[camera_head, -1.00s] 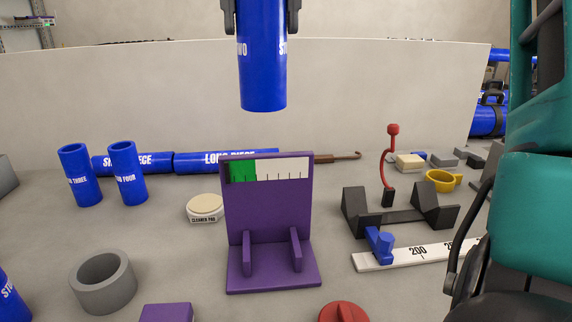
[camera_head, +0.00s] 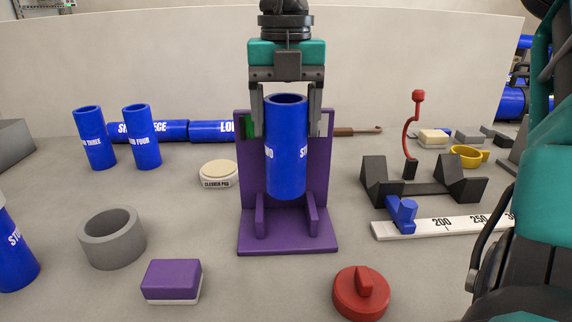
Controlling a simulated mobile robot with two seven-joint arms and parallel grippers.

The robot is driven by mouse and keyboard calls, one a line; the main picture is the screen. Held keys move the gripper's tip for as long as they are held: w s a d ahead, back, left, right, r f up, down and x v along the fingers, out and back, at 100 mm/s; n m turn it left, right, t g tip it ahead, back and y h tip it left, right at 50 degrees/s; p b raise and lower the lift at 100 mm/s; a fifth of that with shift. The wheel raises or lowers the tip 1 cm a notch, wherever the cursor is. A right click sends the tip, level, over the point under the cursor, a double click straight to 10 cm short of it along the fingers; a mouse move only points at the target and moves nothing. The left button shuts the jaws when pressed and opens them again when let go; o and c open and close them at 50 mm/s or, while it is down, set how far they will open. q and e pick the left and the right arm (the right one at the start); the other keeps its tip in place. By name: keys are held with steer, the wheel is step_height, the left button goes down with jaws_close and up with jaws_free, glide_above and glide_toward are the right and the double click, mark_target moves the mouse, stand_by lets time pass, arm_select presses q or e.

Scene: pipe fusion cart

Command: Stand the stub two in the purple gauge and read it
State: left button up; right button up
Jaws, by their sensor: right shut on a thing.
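The blue stub two (camera_head: 287,155) is upright in front of the purple gauge (camera_head: 247,222), low over its base and between its two side ribs. I cannot tell whether its lower end touches the base. My right gripper (camera_head: 287,115) comes down from above and is shut on the stub's upper part, one finger on each side. The stub and gripper hide most of the gauge's scale. Only a bit of its green band shows at the left. My left gripper is not in view.
Stub three (camera_head: 95,140) and stub four (camera_head: 142,138) stand at the left behind a grey ring (camera_head: 112,238). A purple-and-white block (camera_head: 172,281) and a red knobbed disc (camera_head: 361,292) lie in front. A black cradle (camera_head: 425,187) and white ruler (camera_head: 440,224) are at right.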

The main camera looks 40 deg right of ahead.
mark_target(286, 160)
step_height(286, 160, down, 3)
steer(key=shift+r, duration=0.15)
step_height(286, 160, down, 4)
steer(key=shift+b, duration=0.5)
steer(key=o, duration=1.2)
